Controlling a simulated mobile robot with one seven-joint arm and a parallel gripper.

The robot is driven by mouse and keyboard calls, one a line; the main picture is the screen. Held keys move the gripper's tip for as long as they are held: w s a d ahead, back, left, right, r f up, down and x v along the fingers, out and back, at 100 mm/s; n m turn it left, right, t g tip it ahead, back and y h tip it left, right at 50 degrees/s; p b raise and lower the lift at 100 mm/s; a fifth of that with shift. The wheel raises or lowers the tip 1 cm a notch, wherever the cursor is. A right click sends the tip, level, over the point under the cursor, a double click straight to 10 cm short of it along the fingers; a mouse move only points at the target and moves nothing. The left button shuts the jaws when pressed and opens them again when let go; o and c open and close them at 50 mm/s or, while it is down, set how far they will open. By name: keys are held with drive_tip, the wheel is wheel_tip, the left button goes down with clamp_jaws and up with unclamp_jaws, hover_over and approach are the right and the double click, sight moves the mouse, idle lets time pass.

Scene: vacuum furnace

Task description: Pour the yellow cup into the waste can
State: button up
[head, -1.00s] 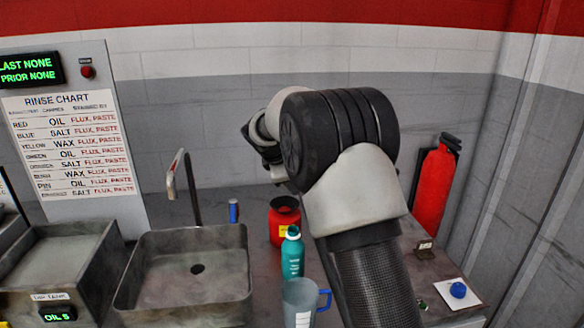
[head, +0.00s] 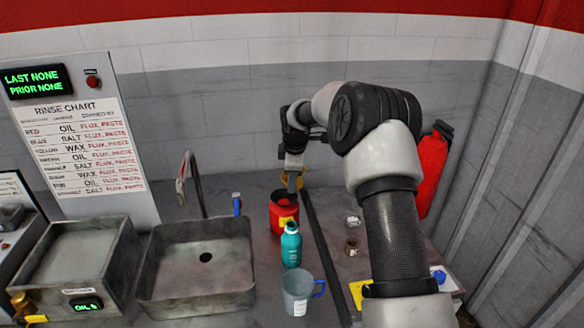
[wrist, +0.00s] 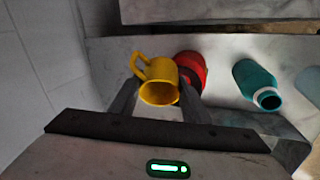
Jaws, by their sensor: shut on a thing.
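A yellow cup (wrist: 157,84) with a side handle is between the fingers of my gripper (wrist: 160,100) in the wrist view, its mouth towards the camera. My gripper (head: 293,180) is shut on the cup, which shows only partly in the head view (head: 300,178). The red can with a yellow label (head: 283,214) stands on the counter just below my gripper in the head view, taken to be the waste can. In the wrist view the red can (wrist: 192,68) is right beside and behind the cup. I cannot tell whether they touch.
A teal bottle (head: 291,246) stands in front of the red can, and a clear jug with a blue handle (head: 298,290) is nearer. A sink (head: 152,280) lies left. A red extinguisher (head: 431,170) stands right. Small items (head: 352,246) sit on the right counter.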

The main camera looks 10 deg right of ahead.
drive_tip(key=shift+d+r+g+y+p, duration=0.1)
drive_tip(key=shift+g+y+p, duration=0.3)
drive_tip(key=shift+p, duration=0.55)
drive_tip(key=shift+w+d+f+m+y+b, duration=0.1)
drive_tip(key=shift+f+m+y+b, duration=0.2)
drive_tip(key=shift+f+y, duration=0.3)
drive_tip(key=g+y, duration=0.1)
drive_tip(key=y, duration=0.1)
drive_tip(key=shift+a+f+g+y, duration=0.2)
drive_tip(key=shift+f+g+y, duration=0.1)
drive_tip(key=shift+f+g, duration=0.1)
drive_tip(key=shift+a+r, duration=0.1)
drive_tip(key=shift+r, duration=2.6)
